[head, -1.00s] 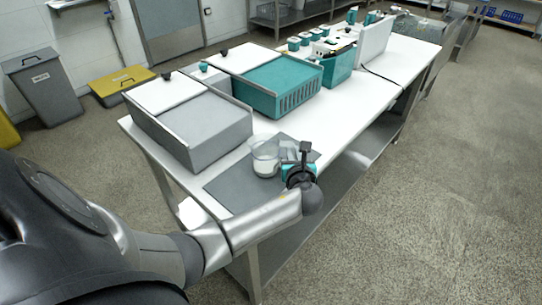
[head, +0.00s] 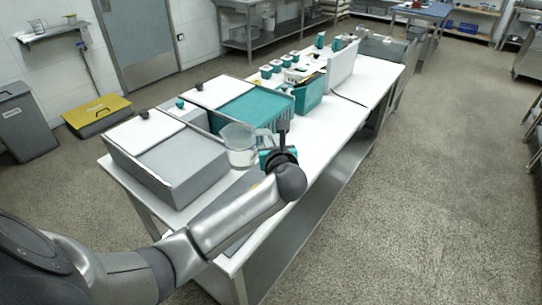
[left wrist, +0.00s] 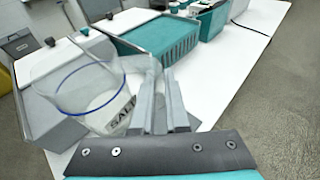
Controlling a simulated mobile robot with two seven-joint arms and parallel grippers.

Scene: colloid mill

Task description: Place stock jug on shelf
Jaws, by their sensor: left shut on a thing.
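The stock jug (head: 240,146) is a clear jug with pale contents near its bottom. My left gripper (left wrist: 163,108) is shut on the jug's handle side. In the head view the jug and my left gripper (head: 266,152) appear above the table's near end, beside the grey bin. A wall shelf (head: 52,36) with small clear vessels hangs at the upper left. My right gripper is not in view.
The white table (head: 318,130) carries a grey lidded bin (head: 180,165), a teal lidded bin (head: 258,108) and several small teal containers. A yellow box (head: 98,114) and a grey waste bin (head: 24,125) stand by the wall. The floor at right is clear.

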